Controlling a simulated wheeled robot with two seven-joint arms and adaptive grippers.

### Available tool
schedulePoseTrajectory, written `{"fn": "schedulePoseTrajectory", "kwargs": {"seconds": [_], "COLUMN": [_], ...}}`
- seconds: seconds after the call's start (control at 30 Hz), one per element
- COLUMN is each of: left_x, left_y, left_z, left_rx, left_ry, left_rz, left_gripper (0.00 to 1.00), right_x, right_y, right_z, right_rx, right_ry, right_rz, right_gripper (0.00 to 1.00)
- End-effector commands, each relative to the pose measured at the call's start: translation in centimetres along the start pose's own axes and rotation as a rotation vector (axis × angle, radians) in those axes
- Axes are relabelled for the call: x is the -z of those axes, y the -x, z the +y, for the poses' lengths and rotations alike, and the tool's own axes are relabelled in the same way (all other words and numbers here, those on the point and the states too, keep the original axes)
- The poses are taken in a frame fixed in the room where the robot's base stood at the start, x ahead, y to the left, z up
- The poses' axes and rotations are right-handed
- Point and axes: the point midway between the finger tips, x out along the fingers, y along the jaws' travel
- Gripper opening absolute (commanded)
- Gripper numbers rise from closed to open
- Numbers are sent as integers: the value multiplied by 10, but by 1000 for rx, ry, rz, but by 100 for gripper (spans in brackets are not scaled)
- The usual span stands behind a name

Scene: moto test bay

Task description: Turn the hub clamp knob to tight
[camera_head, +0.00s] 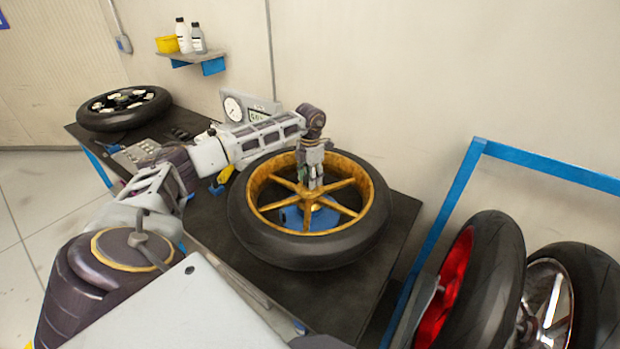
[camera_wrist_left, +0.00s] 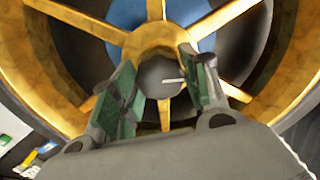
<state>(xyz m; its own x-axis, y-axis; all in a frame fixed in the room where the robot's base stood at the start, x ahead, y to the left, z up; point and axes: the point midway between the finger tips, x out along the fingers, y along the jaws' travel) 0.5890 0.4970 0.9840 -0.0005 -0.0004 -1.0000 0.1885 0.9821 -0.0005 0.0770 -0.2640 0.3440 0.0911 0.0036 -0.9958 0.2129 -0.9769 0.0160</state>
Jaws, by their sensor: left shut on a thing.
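A black-tyred wheel (camera_head: 249,232) with gold spokes lies flat on the dark bench. My left gripper (camera_head: 314,184) reaches straight down over its hub, shut on the hub clamp knob. In the left wrist view the knob (camera_wrist_left: 158,75) is a round grey cap with a short white line pointing right. The green-padded fingers of my left gripper (camera_wrist_left: 164,88) stand on either side of it. In the head view the fingers hide the knob. My right gripper is in neither view.
A dial gauge box (camera_head: 233,108) stands behind my left forearm. Another black wheel (camera_head: 124,121) lies at the bench's far left. A blue-framed rack (camera_head: 548,160) with more wheels stands at the right. A wall shelf (camera_head: 196,57) holds bottles.

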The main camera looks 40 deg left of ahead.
Motion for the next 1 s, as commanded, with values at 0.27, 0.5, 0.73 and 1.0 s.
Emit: {"fn": "schedulePoseTrajectory", "kwargs": {"seconds": [0.27,0.5,0.73,1.0], "left_x": [0,0,0,0], "left_y": [1,2,1,0], "left_z": [1,1,1,0], "left_rx": [-1,-1,-1,-1], "left_ry": [-42,-43,-42,-42], "left_rz": [-3,-2,-2,-1], "left_gripper": [22,21,65,67], "right_x": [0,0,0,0], "right_y": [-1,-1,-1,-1], "right_z": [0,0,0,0], "right_rx": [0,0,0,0], "right_ry": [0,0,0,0], "right_rz": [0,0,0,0], "right_gripper": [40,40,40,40]}}
